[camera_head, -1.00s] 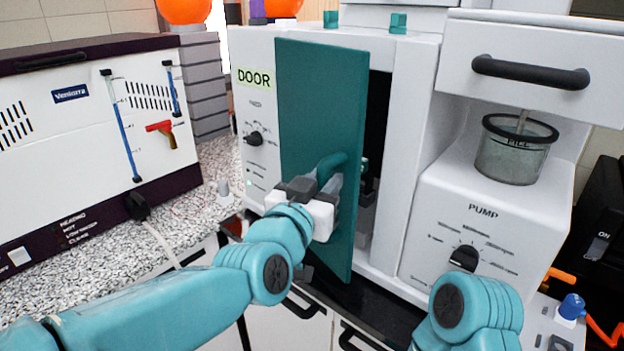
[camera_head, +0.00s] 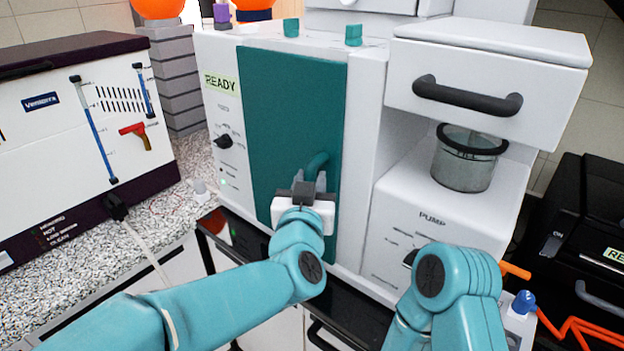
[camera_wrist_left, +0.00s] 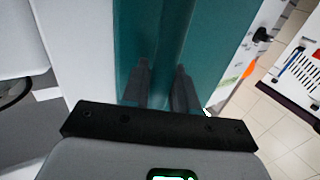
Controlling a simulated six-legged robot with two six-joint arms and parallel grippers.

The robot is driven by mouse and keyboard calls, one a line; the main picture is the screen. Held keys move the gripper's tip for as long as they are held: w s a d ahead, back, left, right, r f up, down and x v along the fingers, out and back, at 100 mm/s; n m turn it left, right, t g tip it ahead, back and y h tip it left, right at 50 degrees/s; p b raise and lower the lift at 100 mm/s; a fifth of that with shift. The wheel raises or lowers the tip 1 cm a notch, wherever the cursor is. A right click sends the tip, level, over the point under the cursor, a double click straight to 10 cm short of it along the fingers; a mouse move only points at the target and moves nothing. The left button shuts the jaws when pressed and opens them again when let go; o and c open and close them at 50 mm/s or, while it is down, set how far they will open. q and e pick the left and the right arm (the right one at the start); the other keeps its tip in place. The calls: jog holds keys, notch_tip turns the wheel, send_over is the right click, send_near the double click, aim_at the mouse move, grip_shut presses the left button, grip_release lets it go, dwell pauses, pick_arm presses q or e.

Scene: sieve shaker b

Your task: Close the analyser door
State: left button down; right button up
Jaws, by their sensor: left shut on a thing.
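The teal analyser door (camera_head: 290,110) lies flush against the white front of the analyser (camera_head: 363,150), with no dark gap showing at its right edge. The label on the analyser's panel (camera_head: 221,85) reads READY. My left gripper (camera_head: 311,182) is shut on the teal door handle (camera_head: 318,163) at the lower right of the door. In the left wrist view the two dark fingers (camera_wrist_left: 161,88) are on either side of the teal handle bar. My right arm shows at the lower right of the head view, but its gripper is out of view.
The pump unit (camera_head: 432,217) with a drawer (camera_head: 487,85) and a metal sieve cup (camera_head: 466,160) stands right of the analyser. A Venierra machine (camera_head: 60,130) sits on the speckled counter (camera_head: 185,215) at left. A black machine (camera_head: 575,215) stands at far right.

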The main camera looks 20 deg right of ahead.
pick_arm(q)
jog(key=shift+d+r, duration=0.1)
jog(key=shift+r, duration=0.15)
jog(key=c, duration=1)
grip_release()
jog(key=shift+f, duration=0.1)
jog(key=shift+f, duration=0.1)
jog(key=b+v, duration=0.3)
jog(key=v, duration=1.3)
jog(key=shift+s+a, duration=0.1)
jog(key=shift+a, duration=0.1)
